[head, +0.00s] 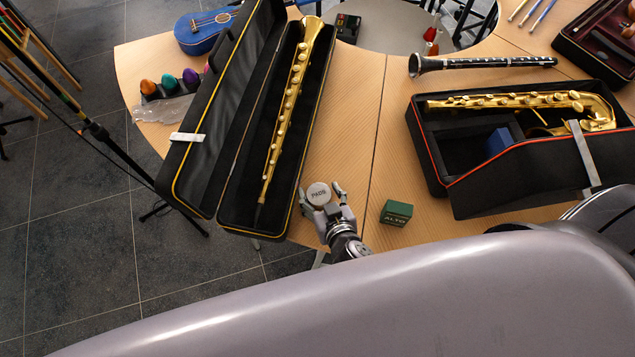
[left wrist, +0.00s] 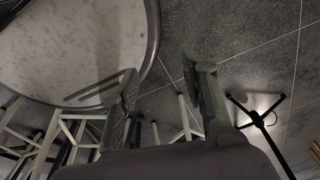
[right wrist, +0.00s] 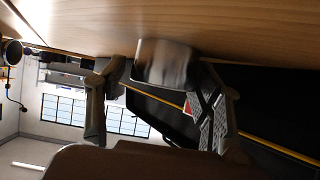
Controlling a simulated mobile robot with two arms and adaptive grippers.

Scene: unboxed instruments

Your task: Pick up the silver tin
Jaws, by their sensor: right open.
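The silver tin (head: 318,193), round with a pale lid that seems to read PADS, stands on the wooden table just right of the long open black case. My right gripper (head: 321,191) is open, with one finger on each side of the tin. In the right wrist view the tin (right wrist: 165,62) shows as a shiny metal cylinder between the spread fingers. I cannot tell whether either finger touches it. My left gripper (left wrist: 158,78) shows only in the left wrist view, open and empty above the floor.
The long case (head: 228,185) holding a gold straight saxophone stands close left of the tin. A green ALTO box (head: 396,212) lies to the right. Another black case (head: 430,165) and a clarinet (head: 480,63) are farther right. Bare tabletop (head: 365,150) lies behind the tin.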

